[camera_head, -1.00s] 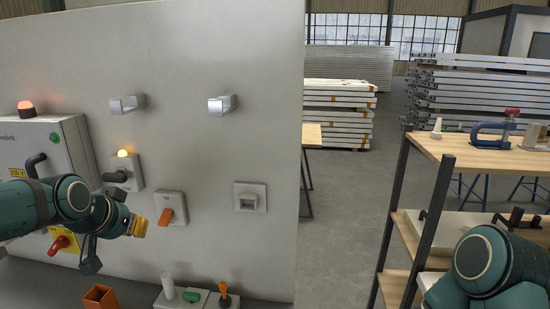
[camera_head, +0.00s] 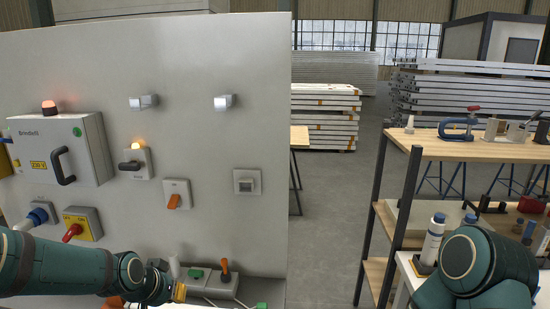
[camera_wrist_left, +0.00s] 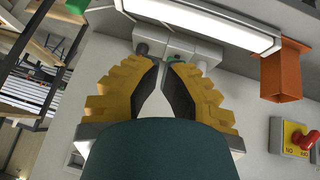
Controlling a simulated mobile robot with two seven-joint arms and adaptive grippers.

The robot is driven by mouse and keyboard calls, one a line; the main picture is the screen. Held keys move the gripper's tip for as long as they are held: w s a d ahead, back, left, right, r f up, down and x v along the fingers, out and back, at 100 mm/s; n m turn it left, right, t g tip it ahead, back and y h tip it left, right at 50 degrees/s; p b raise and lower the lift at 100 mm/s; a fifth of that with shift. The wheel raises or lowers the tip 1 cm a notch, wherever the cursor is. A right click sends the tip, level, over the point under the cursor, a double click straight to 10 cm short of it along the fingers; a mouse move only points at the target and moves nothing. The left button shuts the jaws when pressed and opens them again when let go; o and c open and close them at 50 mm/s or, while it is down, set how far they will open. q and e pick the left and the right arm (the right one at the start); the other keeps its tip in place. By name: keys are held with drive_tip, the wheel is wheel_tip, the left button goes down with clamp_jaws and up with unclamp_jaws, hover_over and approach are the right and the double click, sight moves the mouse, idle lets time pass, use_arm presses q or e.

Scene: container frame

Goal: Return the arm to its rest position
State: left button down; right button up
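My left arm (camera_head: 70,268) comes in from the left, low in front of the grey panel (camera_head: 210,70). My left gripper (camera_head: 181,292) is at the lower edge of the panel, by the box with the orange-handled switch (camera_head: 225,268). In the left wrist view the yellow-backed fingers (camera_wrist_left: 161,66) lean together, their tips almost meeting, with nothing seen between them. My right arm (camera_head: 475,262) shows at the lower right as a rounded teal link; its gripper is not in view.
On the panel are a grey cabinet (camera_head: 55,150), a lit switch (camera_head: 136,163), an orange rocker switch (camera_head: 176,194), two hooks and a red knob (camera_head: 73,232). An orange open-topped holder (camera_wrist_left: 284,72) shows in the wrist view. A wooden shelf rack (camera_head: 460,147) stands at right.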

use_arm(q)
drive_tip(key=s+d+f+g, duration=0.1)
drive_tip(key=s+d+f, duration=0.3)
drive_tip(key=s+f, duration=0.2)
drive_tip(key=s+d+f+n+g+h, duration=0.1)
drive_tip(key=s+d+f, duration=0.4)
drive_tip(key=f, duration=0.5)
drive_tip(key=s+d+f+n+g, duration=0.1)
drive_tip(key=s+d+f, duration=0.3)
drive_tip(key=s+f, duration=0.4)
drive_tip(key=shift+d+f+g+h, duration=0.35)
drive_tip(key=shift+f+g+h, duration=0.05)
drive_tip(key=shift+g, duration=0.5)
